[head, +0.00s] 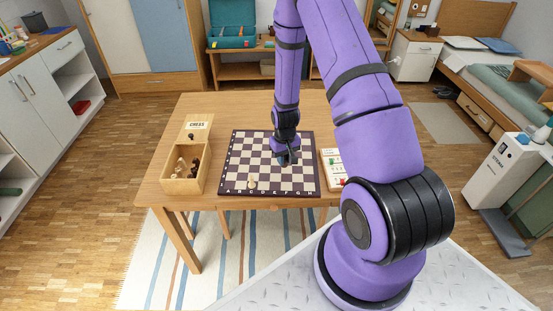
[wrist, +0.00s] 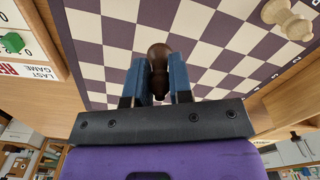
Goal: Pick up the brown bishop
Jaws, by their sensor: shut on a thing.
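The brown bishop (wrist: 159,58) is between the two blue fingers of my gripper (wrist: 159,80) in the wrist view. The fingers are shut on it, and its rounded brown end shows past them. In the head view my gripper (head: 286,157) is over the right half of the chessboard (head: 240,181); the bishop is too small and covered to make out there. I cannot tell whether the bishop touches the board.
A wooden box (head: 184,185) with several chess pieces stands left of the board, with a CHESS card (head: 198,125) behind it. A score board (head: 331,168) lies right of the board. The wooden table (head: 160,150) has free room at its back left.

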